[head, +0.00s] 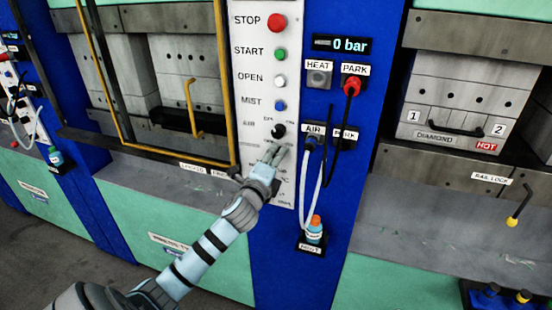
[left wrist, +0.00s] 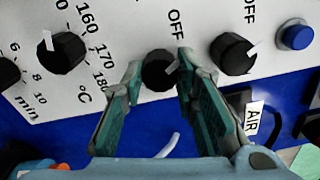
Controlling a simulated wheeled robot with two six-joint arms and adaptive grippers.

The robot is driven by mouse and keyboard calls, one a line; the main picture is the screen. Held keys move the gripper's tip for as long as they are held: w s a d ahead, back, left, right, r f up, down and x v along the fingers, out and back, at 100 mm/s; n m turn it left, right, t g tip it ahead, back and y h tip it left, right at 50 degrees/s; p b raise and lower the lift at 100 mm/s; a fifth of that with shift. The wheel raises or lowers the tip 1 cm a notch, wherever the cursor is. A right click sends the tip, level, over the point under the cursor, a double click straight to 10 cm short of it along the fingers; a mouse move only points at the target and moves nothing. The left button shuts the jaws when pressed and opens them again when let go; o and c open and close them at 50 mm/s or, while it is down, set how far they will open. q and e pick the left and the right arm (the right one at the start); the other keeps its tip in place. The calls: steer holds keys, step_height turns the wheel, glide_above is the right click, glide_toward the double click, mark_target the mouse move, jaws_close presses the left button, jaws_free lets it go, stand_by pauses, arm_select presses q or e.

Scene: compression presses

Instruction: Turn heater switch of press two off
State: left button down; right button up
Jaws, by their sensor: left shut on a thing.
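My left gripper (head: 275,153) reaches up from below to the white control panel (head: 256,100) on the blue column. In the left wrist view its two fingers (left wrist: 160,66) are on either side of a black rotary switch (left wrist: 158,74), shut on it. OFF is printed near this switch. In the head view my gripper hides the switch. A similar black knob (left wrist: 233,55) with a white pointer sits to its right. My right gripper is not in view.
A temperature dial (left wrist: 60,52) sits left of the held switch. A blue button (left wrist: 296,36) is at the far right. Hoses hang beside the AIR sign (head: 313,129), above an orange-capped bottle (head: 315,229). A yellow guard frame (head: 190,158) stands left of the panel.

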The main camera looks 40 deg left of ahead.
arm_select(q)
steer(key=c, duration=1.3)
jaws_free()
steer(key=v, duration=1.2)
steer(key=shift+w, duration=0.1)
